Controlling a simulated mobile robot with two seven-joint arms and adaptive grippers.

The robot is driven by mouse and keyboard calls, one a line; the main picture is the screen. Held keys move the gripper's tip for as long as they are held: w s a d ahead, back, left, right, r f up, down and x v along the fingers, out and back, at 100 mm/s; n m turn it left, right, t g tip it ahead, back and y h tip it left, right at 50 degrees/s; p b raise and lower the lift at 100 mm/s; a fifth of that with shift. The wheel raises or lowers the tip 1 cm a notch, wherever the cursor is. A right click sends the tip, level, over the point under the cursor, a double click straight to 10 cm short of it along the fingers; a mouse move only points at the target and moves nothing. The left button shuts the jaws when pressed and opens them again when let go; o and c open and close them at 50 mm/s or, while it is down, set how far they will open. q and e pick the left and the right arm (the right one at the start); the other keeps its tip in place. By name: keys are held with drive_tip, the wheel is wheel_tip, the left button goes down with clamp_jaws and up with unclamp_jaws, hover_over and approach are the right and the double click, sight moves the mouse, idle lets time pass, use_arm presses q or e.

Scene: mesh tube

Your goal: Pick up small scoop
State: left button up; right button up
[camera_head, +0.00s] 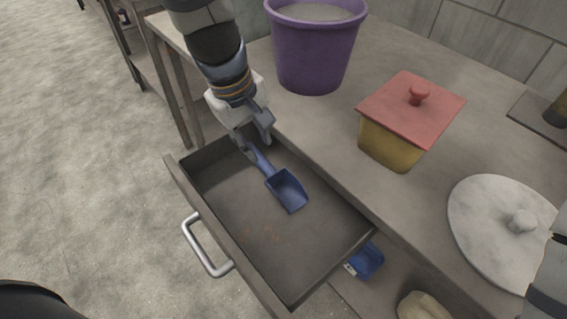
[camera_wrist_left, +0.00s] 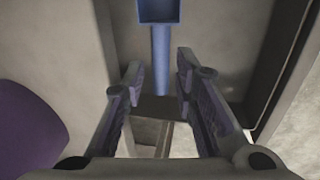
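The small blue scoop (camera_head: 287,190) lies in the open drawer (camera_head: 225,192), with its handle toward my left gripper (camera_head: 256,141). In the left wrist view, the scoop's handle (camera_wrist_left: 160,60) runs into the space between the two fingertips of my left gripper (camera_wrist_left: 158,78). The fingers are apart, with a gap on both sides of the handle. I cannot tell whether the handle's end is level with the fingers. My right gripper is not in view.
A purple bucket (camera_head: 312,55), a yellow box with a red lid (camera_head: 387,142) and a round marble lid (camera_head: 490,235) stand on the counter. A larger blue object (camera_head: 368,260) shows below the counter. The drawer walls surround the scoop.

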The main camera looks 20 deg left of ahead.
sight(263, 162)
use_arm(q)
drive_tip(key=x, duration=0.3)
drive_tip(key=b+x, duration=0.1)
drive_tip(key=x, duration=0.5)
drive_tip(key=shift+a+f, duration=0.25)
drive_tip(key=shift+f, duration=0.05)
drive_tip(key=shift+w+f, duration=0.15)
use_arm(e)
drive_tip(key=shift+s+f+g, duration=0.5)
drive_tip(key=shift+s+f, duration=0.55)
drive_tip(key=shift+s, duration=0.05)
use_arm(q)
clamp_jaws()
